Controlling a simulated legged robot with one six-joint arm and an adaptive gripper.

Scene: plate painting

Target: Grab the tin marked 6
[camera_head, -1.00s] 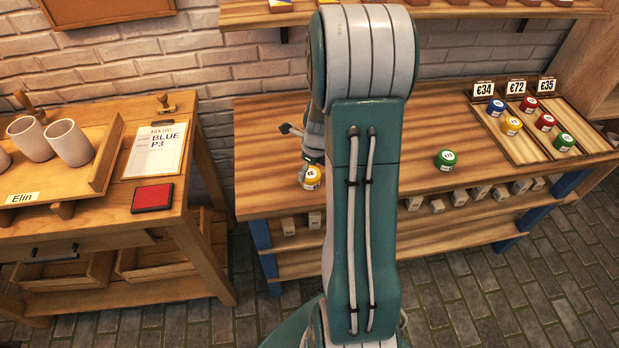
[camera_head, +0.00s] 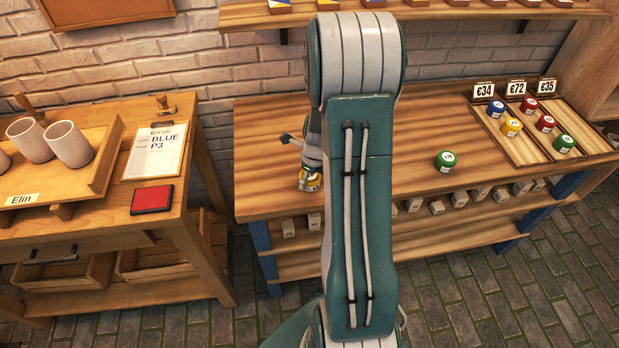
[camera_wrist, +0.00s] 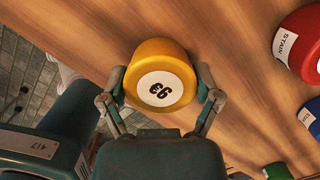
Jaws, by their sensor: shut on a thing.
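A yellow tin (camera_head: 309,184) is at the left part of the long wooden bench, near its front edge. In the wrist view the yellow tin (camera_wrist: 158,54) has a white round label with a euro sign and a digit, turned upside down, that reads as 6. My gripper (camera_wrist: 162,92) is shut on this tin, with one finger on each side. In the head view my gripper (camera_head: 311,172) covers part of the tin. I cannot tell whether the tin still touches the bench top.
A green tin (camera_head: 446,161) stands alone mid-bench. The wrist view shows a red tin (camera_wrist: 300,45) and a blue tin (camera_wrist: 311,116). A side table (camera_head: 110,235) stands left.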

